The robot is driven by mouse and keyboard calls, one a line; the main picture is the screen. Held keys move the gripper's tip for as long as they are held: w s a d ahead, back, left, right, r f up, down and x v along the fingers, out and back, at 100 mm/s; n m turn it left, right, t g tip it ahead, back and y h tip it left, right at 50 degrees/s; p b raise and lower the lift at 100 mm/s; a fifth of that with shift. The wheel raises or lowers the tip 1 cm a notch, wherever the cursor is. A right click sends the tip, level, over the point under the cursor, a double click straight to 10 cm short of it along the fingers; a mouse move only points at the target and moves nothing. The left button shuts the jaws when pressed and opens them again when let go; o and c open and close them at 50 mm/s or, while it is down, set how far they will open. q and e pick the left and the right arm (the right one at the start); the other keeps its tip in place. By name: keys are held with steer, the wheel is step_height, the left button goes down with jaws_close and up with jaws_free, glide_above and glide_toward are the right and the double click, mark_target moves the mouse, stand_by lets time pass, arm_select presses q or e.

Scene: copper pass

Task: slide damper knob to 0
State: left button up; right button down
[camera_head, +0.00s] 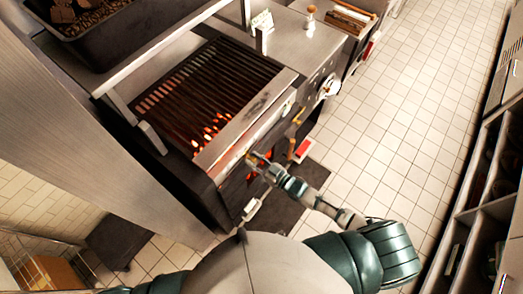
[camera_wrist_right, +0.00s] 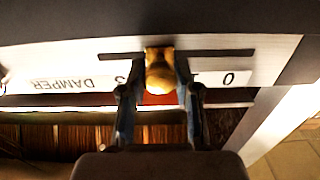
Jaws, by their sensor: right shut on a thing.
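The damper knob (camera_wrist_right: 159,72) is a brass-coloured knob in a dark horizontal slot (camera_wrist_right: 222,54) on the grill's front panel. My right gripper (camera_wrist_right: 158,95) is shut on it, one finger on each side. The label strip (camera_wrist_right: 75,83) reads DAMPER upside down. A 3 shows left of the knob and a 0 (camera_wrist_right: 229,78) near the slot's right end; marks between are partly hidden by knob and fingers. The knob sits between the 3 and the 0. In the head view my right gripper (camera_head: 256,162) is at the grill's front. My left gripper is out of view.
The grill (camera_head: 210,90) has a dark grate with glowing coals beneath. A black tray (camera_head: 85,25) stands at upper left. A red-and-white object (camera_head: 302,150) is right of my gripper. Open tiled floor (camera_head: 380,130) lies to the right, with shelving (camera_head: 490,215) beyond.

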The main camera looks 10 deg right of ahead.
steer(key=p, duration=0.2)
glide_toward(228, 173)
steer(key=x, duration=0.5)
steer(key=shift+w+d+r, duration=0.15)
steer(key=shift+w+r, duration=0.2)
steer(key=shift+r, duration=0.05)
steer(key=shift+s+f, duration=0.1)
steer(key=shift+s, duration=0.05)
steer(key=c, duration=1)
jaws_free()
steer(key=shift+o, duration=0.8)
steer(key=shift+a, duration=0.4)
